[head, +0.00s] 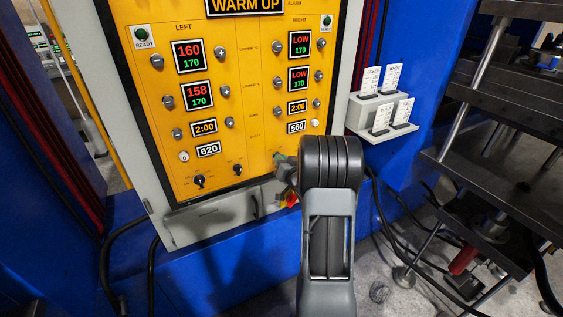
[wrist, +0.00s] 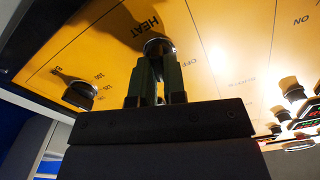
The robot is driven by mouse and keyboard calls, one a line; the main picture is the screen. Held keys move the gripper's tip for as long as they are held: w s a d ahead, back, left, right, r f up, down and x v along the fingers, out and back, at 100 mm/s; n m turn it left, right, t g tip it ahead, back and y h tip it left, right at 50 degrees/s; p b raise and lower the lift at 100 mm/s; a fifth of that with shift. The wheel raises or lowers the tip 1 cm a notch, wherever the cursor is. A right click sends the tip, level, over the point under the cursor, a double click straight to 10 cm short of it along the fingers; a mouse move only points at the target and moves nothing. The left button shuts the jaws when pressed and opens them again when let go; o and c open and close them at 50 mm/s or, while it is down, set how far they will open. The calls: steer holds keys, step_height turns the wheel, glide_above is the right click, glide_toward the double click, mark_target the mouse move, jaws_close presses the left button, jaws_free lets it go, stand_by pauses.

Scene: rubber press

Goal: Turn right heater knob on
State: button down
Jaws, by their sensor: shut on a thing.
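The yellow control panel (head: 247,120) has a LEFT and a RIGHT column. In the wrist view, my gripper (wrist: 157,62) is shut on a round dark knob (wrist: 159,46) beside the words HEAT and OFF, the right heater knob. Its pointer is mostly hidden by the fingers, so I cannot tell its exact angle. In the head view, my gripper (head: 281,160) reaches the panel's lower right, and my arm hides the knob. The right column's upper display (head: 300,43) and lower display (head: 299,79) both read LOW over 170.
Two black knobs (head: 199,181) (head: 238,169) sit at the panel's lower left. A numbered dial knob (wrist: 80,95) is left of my fingers in the wrist view. A card rack (head: 384,112) and the dark metal press (head: 500,110) stand to the right. Black cables hang below.

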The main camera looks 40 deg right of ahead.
steer(key=shift+m, duration=0.4)
steer(key=c, duration=1.2)
jaws_free()
steer(key=shift+s, duration=0.1)
steer(key=s, duration=0.4)
steer(key=s+a, duration=0.1)
steer(key=s, duration=0.4)
steer(key=s+a+b, duration=0.1)
steer(key=s, duration=0.3)
steer(key=shift+s, duration=0.3)
steer(key=shift+d+f, duration=0.1)
